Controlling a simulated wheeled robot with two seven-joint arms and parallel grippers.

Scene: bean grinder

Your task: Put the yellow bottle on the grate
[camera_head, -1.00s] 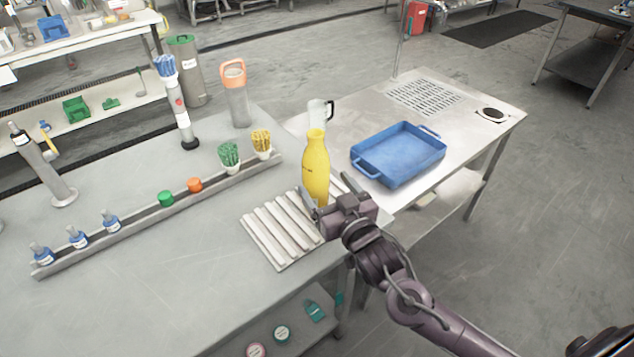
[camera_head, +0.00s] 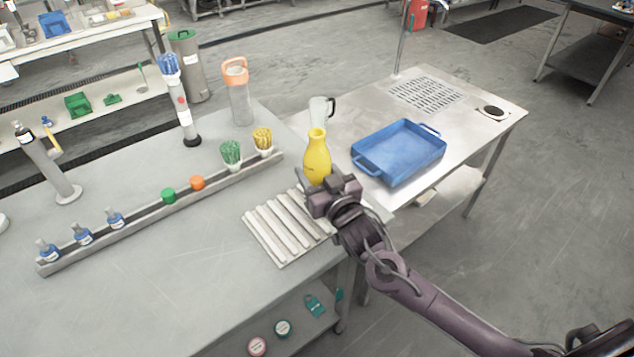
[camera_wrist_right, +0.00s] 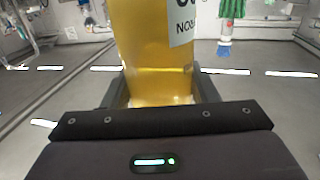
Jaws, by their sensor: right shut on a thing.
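The yellow bottle (camera_head: 316,158) is upright at the far right end of the slatted rack (camera_head: 272,238). My right gripper (camera_head: 323,184) is low on the bottle and hides its base in the head view. The right wrist view shows the bottle (camera_wrist_right: 155,45) between the two fingers, with the gripper (camera_wrist_right: 160,92) shut on it. I cannot tell whether its base touches the rack. A flat slotted grate (camera_head: 425,94) is set in the steel table at the back right, with nothing on it. My left gripper is not in view.
A blue tray (camera_head: 398,152) lies on the steel table (camera_head: 465,140), right of the bottle. A clear jug (camera_head: 320,112) stands behind the bottle. A rail (camera_head: 140,222) with small bottles and brush cups runs along the left. An orange-lidded bottle (camera_head: 236,90) stands behind it.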

